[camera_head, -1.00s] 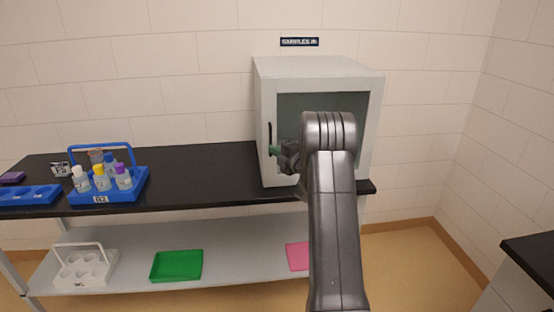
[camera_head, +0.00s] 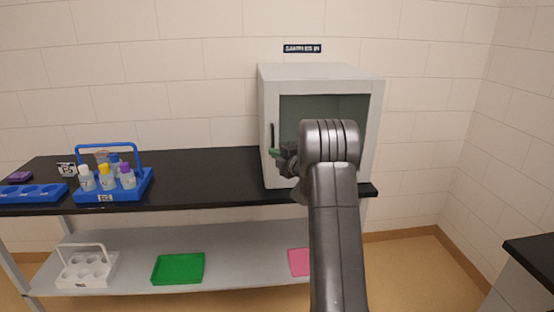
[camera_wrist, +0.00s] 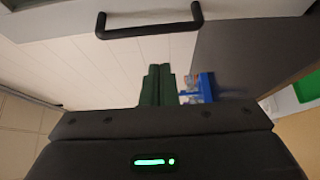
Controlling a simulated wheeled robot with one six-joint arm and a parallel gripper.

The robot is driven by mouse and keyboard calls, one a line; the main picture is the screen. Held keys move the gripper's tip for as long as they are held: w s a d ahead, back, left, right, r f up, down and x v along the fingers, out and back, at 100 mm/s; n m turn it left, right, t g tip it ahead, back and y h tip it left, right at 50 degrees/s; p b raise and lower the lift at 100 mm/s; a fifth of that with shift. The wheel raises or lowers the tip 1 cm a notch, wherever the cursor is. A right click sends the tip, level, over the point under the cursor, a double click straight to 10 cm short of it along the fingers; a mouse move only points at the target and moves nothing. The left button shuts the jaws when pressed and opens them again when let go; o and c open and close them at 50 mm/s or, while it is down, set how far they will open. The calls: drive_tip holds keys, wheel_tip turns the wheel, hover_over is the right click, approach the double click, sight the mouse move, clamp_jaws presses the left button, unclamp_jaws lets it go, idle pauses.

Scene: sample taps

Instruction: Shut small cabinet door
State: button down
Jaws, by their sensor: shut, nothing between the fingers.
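The small cabinet (camera_head: 269,100) is a pale box on the black counter, with a grey glass front. Its door has a dark bar handle (camera_head: 272,137) near the left edge. The door looks flush or nearly flush with the box; I cannot tell whether a small gap remains. My gripper (camera_head: 276,153) is in front of the door's left edge, close to the handle's lower end, partly hidden by my arm. In the wrist view the green fingers (camera_wrist: 158,72) are together and empty. The handle (camera_wrist: 150,28) crosses above them on the white door frame (camera_wrist: 230,10), apart from the fingers.
A blue rack (camera_head: 118,190) with several capped bottles stands left on the counter (camera_head: 200,175), beside a blue tray (camera_head: 30,194). A white rack (camera_head: 85,270), green tray (camera_head: 180,268) and pink tray (camera_head: 299,262) lie on the lower shelf. Another dark counter (camera_head: 530,252) is at right.

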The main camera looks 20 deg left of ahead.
drive_tip(key=b+v, duration=0.2)
drive_tip(key=v, duration=0.8)
drive_tip(key=shift+d+f, duration=0.25)
drive_tip(key=shift+d, duration=0.05)
drive_tip(key=shift+a, duration=0.1)
drive_tip(key=w+p+x, duration=0.1)
drive_tip(key=p+x, duration=0.3)
drive_tip(key=x, duration=0.8)
drive_tip(key=shift+w, duration=0.45)
drive_tip(key=shift+d, duration=0.3)
